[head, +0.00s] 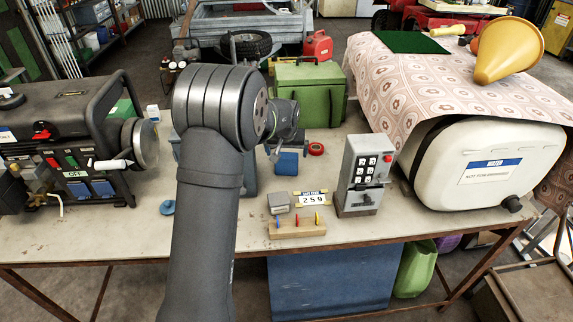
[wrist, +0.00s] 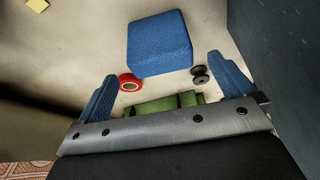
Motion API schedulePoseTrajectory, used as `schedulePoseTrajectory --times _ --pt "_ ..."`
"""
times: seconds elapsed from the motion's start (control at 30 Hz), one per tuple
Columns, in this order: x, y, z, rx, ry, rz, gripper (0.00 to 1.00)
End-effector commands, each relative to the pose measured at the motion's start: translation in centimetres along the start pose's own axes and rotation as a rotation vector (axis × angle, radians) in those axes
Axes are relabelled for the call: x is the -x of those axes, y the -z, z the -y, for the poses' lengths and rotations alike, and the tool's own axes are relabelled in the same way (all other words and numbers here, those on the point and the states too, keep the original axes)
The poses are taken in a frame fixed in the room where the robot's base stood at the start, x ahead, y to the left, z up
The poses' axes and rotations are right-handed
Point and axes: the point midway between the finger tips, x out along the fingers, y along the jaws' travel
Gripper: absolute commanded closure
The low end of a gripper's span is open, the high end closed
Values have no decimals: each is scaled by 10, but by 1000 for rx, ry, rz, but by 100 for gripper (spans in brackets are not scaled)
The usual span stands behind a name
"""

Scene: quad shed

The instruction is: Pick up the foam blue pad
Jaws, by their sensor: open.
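The blue foam pad (head: 287,163) is a small block on the table, just right of my arm in the head view. In the wrist view the blue foam pad (wrist: 160,45) shows large, beyond and roughly between my fingertips. My gripper (wrist: 162,68) is open and empty, with one blue-padded finger on each side. I see no finger touching the pad. In the head view the wrist end of my arm is above and near the pad, and the fingers cannot be made out.
A red tape roll (wrist: 130,82) and a small dark spool (wrist: 201,76) lie near the pad. A blue-grey surface (wrist: 292,45) rises close at the right in the wrist view. A green box (head: 308,92) stands behind; a grey keypad box (head: 364,172) stands right.

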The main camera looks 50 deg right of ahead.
Motion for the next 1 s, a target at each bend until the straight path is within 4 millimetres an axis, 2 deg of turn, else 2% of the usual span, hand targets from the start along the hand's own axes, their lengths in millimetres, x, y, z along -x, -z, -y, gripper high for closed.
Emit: schedulePoseTrajectory --times 0.17,0.5,0.73,0.77,0.93,1.0 --pt "-9 -1 0 0 0 1 2" --pt "-52 -5 2 1 0 0 2" --pt "-55 -5 1 0 0 -1 2" --pt "-55 -5 1 0 0 -1 6" --pt "-55 -5 1 0 0 -1 39" --pt "-55 -5 1 0 0 -1 49"
